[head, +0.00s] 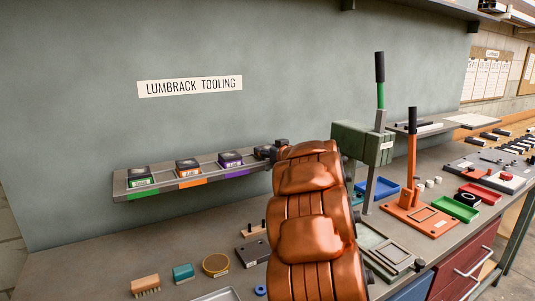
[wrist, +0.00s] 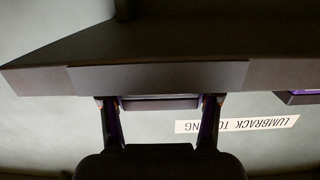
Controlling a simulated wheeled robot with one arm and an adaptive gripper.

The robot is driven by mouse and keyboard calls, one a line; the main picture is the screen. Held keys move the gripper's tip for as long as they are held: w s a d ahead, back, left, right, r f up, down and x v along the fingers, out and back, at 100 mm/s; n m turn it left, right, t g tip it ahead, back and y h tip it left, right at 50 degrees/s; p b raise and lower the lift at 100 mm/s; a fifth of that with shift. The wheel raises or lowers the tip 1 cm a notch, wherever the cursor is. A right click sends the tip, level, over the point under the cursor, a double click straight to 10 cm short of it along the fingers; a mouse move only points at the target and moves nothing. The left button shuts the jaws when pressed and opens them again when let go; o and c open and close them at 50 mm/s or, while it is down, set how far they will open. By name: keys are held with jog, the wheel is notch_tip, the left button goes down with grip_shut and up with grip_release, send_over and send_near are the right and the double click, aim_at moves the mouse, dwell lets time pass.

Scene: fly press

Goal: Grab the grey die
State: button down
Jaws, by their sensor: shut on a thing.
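The grey die (head: 262,152) is the dark block at the right end of the tooling shelf (head: 156,191), partly hidden by my gripper (head: 276,150) and arm. In the wrist view, which is upside down, my gripper (wrist: 160,106) has one finger on each side of the die (wrist: 160,103), behind the shelf's grey front strip (wrist: 160,77). My gripper is shut on it. The die looks level with its place on the shelf; I cannot tell whether it is clear of it.
Dies with green (head: 140,176), orange (head: 188,167) and purple (head: 230,159) labels stand left along the shelf. The bench holds a brush (head: 145,285), a round tin (head: 216,264), a green press (head: 362,143) and an orange press (head: 410,205). The wall is close behind the shelf.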

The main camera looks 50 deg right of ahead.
aim_at(267, 147)
dwell(0.3)
jog(key=shift+r+b, duration=0.5)
jog(key=shift+r, duration=1.35)
jog(key=shift+s+a+b, duration=0.35)
jog(key=shift+s, duration=0.3)
jog(key=s+a+b, duration=0.2)
jog(key=s+a, duration=0.2)
jog(key=s, duration=0.2)
jog(key=s+a+r+b, duration=0.1)
jog(key=s+a+b, duration=0.1)
jog(key=s, duration=0.4)
jog(key=shift+s+a+r, duration=0.15)
jog(key=shift+a, duration=0.7)
